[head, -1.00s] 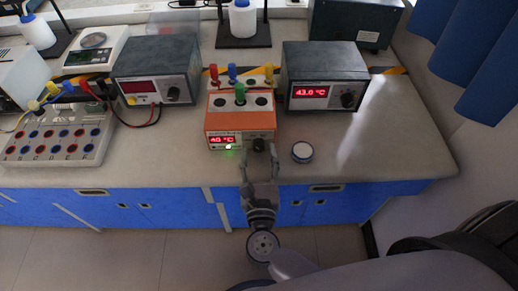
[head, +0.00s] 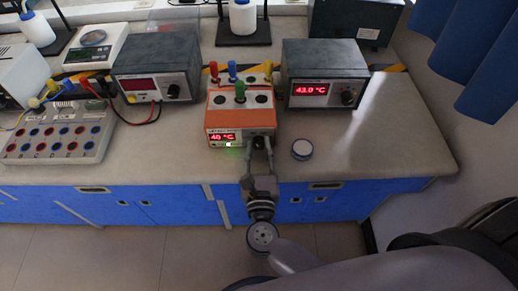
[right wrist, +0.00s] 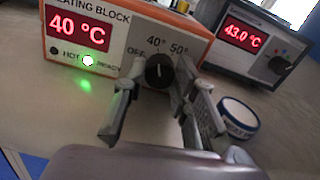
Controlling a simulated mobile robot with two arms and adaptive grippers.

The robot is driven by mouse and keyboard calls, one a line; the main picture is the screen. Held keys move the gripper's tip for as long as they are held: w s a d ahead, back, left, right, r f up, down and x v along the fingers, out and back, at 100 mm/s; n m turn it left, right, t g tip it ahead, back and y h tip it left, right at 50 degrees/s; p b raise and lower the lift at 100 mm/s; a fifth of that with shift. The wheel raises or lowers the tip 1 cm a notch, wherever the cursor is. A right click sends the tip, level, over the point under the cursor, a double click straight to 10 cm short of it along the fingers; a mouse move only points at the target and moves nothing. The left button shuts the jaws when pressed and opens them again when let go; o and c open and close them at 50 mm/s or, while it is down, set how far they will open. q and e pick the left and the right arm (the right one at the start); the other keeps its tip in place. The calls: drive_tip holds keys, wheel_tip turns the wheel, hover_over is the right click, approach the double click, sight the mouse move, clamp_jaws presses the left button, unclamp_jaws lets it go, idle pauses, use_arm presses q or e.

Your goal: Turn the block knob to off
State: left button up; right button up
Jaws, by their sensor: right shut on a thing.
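The heating block (head: 228,121) is an orange and white box on the bench, with coloured tubes in its top. Its display reads 40 °C and a small light glows above a green reflection. In the right wrist view its black round knob (right wrist: 158,72) sits below the labels OFF, 40° and 50°; its white mark points roughly up. My right gripper (head: 259,143) reaches in from the front, its fingers closed on the knob from both sides. In the head view the fingers largely hide the knob. My left gripper is not in view.
A dark instrument (head: 326,75) reading 43.0 °C stands right of the block, with its own knob. A round white and blue item (head: 302,149) lies close right of my gripper. A dark power supply (head: 155,72) stands to the left. The bench farther right is clear.

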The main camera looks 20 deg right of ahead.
clamp_jaws()
drive_tip(key=n+p, duration=0.3)
drive_tip(key=n, duration=0.2)
drive_tip(key=shift+r, duration=0.15)
drive_tip(key=n+p, duration=0.3)
drive_tip(key=n, duration=0.1)
drive_tip(key=shift+n, duration=0.4)
drive_tip(key=shift+f, duration=0.2)
drive_tip(key=o, duration=0.9)
unclamp_jaws()
